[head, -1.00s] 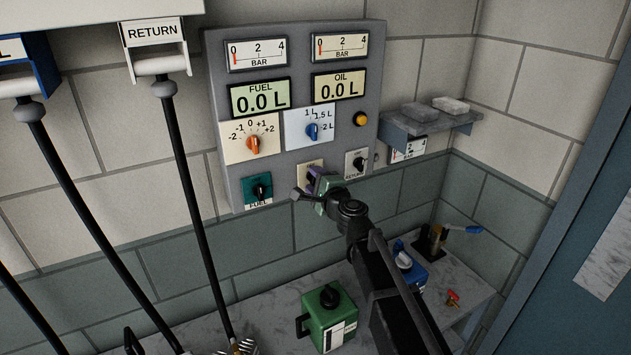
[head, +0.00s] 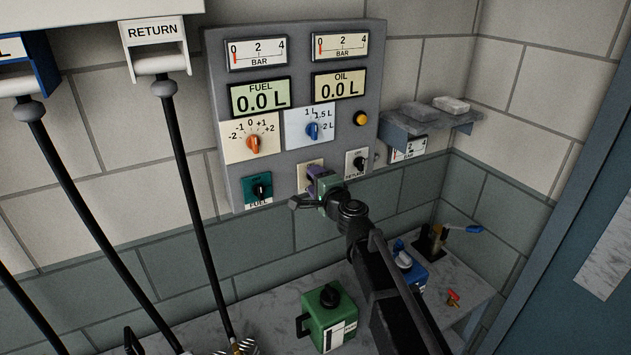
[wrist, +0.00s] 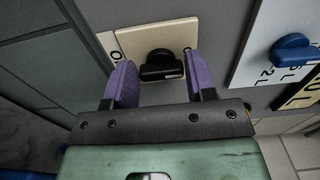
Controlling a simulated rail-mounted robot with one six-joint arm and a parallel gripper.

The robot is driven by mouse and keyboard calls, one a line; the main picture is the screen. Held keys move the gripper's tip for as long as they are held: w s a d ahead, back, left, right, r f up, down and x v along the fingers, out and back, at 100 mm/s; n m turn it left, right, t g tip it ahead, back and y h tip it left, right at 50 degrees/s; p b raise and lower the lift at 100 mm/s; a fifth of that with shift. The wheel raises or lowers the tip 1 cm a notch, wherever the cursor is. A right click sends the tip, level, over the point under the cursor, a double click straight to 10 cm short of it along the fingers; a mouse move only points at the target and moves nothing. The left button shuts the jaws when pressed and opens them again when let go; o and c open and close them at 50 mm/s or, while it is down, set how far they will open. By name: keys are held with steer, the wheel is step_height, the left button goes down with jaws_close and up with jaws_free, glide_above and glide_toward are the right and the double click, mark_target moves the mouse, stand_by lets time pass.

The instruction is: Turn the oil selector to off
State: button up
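The selector I take to be the oil one is a small black knob (wrist: 162,66) on a cream plate (wrist: 140,42), low on the grey panel. Its lettering is mostly hidden, so I cannot read its setting. My gripper (wrist: 157,70) is open, with one purple finger on each side of the knob. A gap shows beside the knob; I cannot tell whether either finger touches it. In the head view my gripper (head: 318,175) covers much of the cream plate (head: 303,182) and the knob.
The teal FUEL selector (head: 259,190) is left of my gripper, and another black knob (head: 359,163) is close on the right. A blue knob (head: 312,131) and orange knob (head: 254,143) sit above. A green can (head: 329,318) stands on the bench below.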

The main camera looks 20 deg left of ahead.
steer(key=o, duration=0.3)
steer(key=shift+o, duration=0.2)
steer(key=shift+d, duration=0.1)
steer(key=v, duration=1)
steer(key=shift+s+d, duration=0.2)
steer(key=shift+s, duration=0.1)
